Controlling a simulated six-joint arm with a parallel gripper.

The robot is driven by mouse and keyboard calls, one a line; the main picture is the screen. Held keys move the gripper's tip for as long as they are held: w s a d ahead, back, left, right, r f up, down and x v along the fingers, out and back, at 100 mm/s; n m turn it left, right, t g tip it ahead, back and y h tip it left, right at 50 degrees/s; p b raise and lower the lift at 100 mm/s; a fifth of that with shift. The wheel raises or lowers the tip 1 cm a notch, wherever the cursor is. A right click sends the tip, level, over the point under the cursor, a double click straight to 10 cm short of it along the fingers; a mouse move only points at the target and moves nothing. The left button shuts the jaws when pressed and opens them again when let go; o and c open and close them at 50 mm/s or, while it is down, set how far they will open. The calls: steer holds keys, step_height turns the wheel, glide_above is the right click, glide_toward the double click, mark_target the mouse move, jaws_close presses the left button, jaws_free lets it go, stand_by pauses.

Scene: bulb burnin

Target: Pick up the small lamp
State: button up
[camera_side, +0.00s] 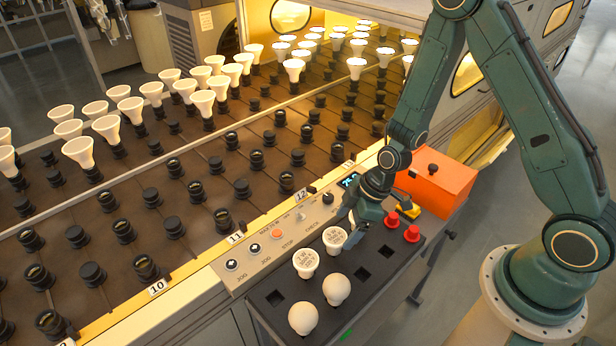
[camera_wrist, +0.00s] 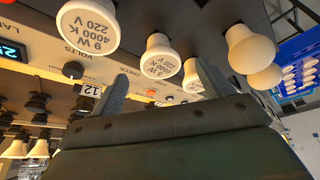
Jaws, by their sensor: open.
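Two pale lamps with printed flat faces, the nearer (camera_side: 306,263) and the farther (camera_side: 333,240), stand on a dark tray (camera_side: 378,296). Two round-topped lamps (camera_side: 337,289) (camera_side: 303,318) stand in front of them. The wrist view shows three printed lamps: a large-looking one (camera_wrist: 87,25) at upper left, a smaller-looking one (camera_wrist: 160,58) between my fingers, and another (camera_wrist: 193,76) behind the right finger. I cannot tell for sure which is the small lamp. My gripper (camera_side: 352,220) is open and empty just above the farther printed lamp; its fingers also show in the wrist view (camera_wrist: 162,72).
Red caps (camera_side: 411,234) and an orange box (camera_side: 436,181) lie to the right of my gripper. A control panel (camera_side: 282,240) with knobs runs along the left of the tray. Beyond it is a conveyor (camera_side: 215,150) with rows of sockets and lamps. The tray has empty square holes.

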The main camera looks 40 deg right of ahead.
mark_target(336, 236)
steer(key=shift+x, duration=0.9)
steer(key=shift+f, duration=0.1)
steer(key=shift+x, duration=2.55)
steer(key=shift+w+a, duration=0.1)
steer(key=shift+w, duration=0.1)
steer(key=c, duration=1.1)
steer(key=shift+r, duration=0.35)
step_height(336, 236, up, 20)
steer(key=shift+f, duration=0.2)
